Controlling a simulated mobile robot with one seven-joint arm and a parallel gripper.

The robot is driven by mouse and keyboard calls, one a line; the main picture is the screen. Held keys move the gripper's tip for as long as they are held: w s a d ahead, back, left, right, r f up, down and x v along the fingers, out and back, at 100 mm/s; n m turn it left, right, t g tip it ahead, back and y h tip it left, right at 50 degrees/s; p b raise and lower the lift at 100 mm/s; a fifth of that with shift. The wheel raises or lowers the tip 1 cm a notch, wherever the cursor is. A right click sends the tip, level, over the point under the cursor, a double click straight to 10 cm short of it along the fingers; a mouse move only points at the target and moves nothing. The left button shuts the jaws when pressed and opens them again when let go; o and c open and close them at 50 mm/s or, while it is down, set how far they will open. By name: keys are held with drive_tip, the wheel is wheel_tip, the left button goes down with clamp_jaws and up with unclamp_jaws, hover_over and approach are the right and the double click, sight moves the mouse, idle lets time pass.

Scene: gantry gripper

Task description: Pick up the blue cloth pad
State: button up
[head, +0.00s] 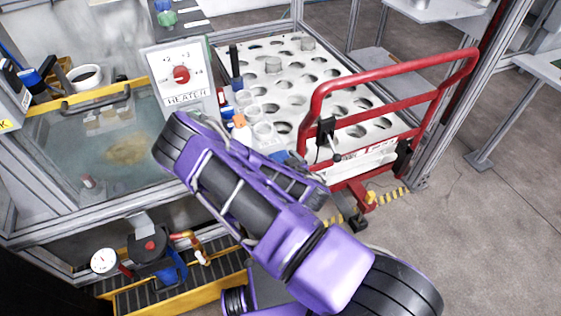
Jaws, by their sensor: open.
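I cannot pick out the blue cloth pad with certainty in the head view. A small blue patch (281,157) shows just past my purple arm, at the near edge of the white perforated rack, but it is too small and too covered to name. My purple and black arm crosses the middle of the picture and hides part of the rack's near side. My gripper's fingertips do not show; the end of the arm is hidden behind its own links.
The white rack (300,72) has several round holes and holds clear cups. A red tubular guard (393,90) stands along its right side. A heater panel (181,77) and glass-fronted case (115,150) stand left. Grey floor (480,240) is open at right.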

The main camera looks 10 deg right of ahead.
drive_tip(key=shift+c, duration=0.2)
drive_tip(key=c, duration=1.1)
drive_tip(key=shift+r, duration=0.1)
